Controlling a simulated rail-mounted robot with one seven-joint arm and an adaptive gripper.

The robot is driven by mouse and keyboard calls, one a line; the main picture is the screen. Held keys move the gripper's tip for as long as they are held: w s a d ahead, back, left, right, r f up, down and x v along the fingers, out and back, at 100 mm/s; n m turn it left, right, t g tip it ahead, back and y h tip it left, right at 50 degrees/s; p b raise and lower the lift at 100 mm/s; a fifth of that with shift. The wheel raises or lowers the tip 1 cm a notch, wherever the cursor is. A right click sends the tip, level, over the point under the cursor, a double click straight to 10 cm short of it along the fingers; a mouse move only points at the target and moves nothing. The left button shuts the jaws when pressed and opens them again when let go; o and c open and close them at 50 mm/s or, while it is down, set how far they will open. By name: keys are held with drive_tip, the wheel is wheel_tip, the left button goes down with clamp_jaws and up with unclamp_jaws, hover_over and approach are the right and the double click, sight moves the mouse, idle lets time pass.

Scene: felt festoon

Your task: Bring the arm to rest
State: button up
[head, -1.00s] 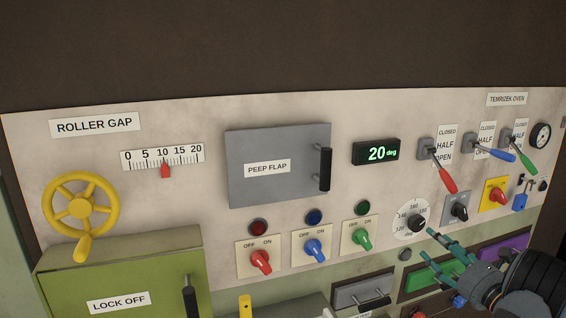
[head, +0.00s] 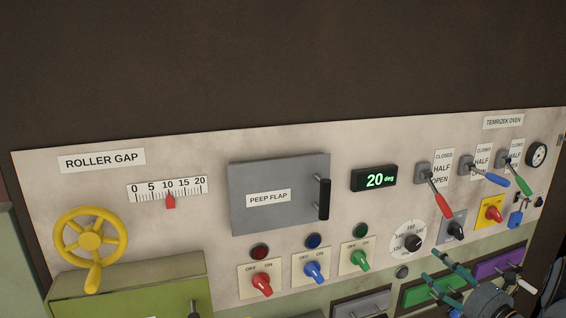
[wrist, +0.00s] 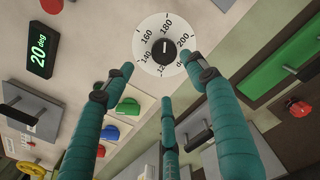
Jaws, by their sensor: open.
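My gripper (head: 432,265) has teal fingers and is in front of the panel at the lower right of the head view. It is open and empty. In the wrist view its fingers (wrist: 160,72) are spread, pointing toward the white temperature dial (wrist: 164,47) with a black knob. The dial also shows in the head view (head: 413,242), just left of and above the fingertips. The fingers appear apart from the knob. My arm behind the gripper is partly cut off by the bottom edge.
Three levers, red (head: 441,204), blue (head: 495,180) and green (head: 522,184), stick out at the upper right. A green drawer (head: 430,291) and a purple drawer (head: 498,263) lie behind and beside the gripper. The peep flap (head: 275,215) is shut.

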sight(416, 245)
drive_tip(key=x, duration=0.6)
drive_tip(key=d+x, duration=0.1)
drive_tip(key=x, duration=0.3)
drive_tip(key=shift+w, duration=0.2)
drive_tip(key=shift+f, duration=0.1)
